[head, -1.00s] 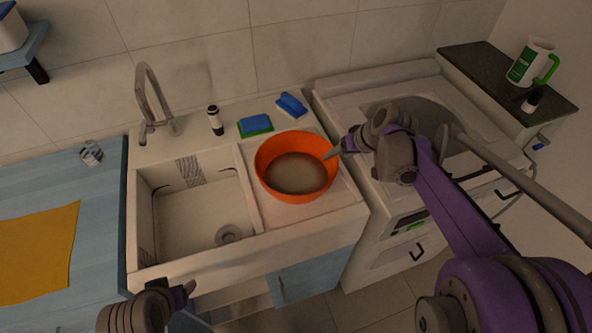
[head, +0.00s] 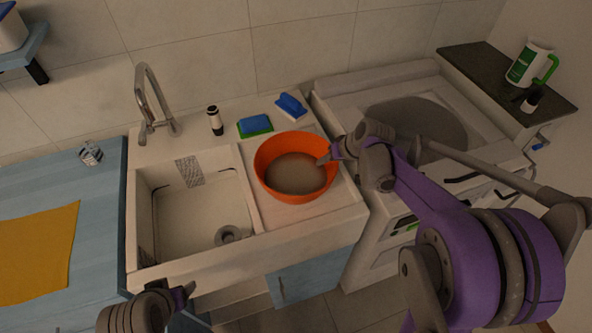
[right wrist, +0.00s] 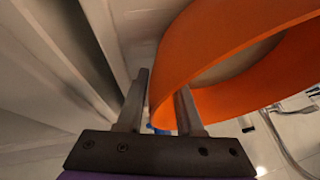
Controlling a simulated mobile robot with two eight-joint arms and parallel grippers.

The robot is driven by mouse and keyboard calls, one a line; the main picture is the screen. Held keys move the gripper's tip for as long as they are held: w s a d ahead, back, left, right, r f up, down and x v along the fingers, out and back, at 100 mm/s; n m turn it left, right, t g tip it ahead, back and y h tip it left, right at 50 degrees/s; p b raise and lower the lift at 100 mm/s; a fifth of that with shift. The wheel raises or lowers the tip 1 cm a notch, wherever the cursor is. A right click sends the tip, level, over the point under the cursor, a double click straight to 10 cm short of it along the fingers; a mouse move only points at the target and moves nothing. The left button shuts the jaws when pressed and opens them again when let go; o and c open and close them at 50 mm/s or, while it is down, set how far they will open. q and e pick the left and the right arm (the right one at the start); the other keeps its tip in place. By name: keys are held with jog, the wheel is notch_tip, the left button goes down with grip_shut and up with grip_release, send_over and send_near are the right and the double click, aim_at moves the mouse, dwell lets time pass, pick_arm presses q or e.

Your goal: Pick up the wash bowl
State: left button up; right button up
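The orange wash bowl (head: 268,178) stands on the flat ledge right of the sink basin, with a greyish inside. My right gripper (head: 328,157) is at the bowl's right rim in the head view. In the right wrist view, the bowl's wall (right wrist: 215,50) passes between the two fingers of this gripper (right wrist: 163,84). The fingers are apart, one outside the wall and one inside, with a gap visible. My left gripper (head: 185,292) is low in the head view, in front of the sink cabinet and away from the bowl; its opening is unclear.
The sink basin (head: 200,215) and tap (head: 150,105) are left of the bowl. A blue-green sponge (head: 255,125), a blue brush (head: 291,106) and a small bottle (head: 215,120) stand behind it. The white appliance (head: 370,215) is close on the right.

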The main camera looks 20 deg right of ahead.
grip_shut()
dwell(1.1)
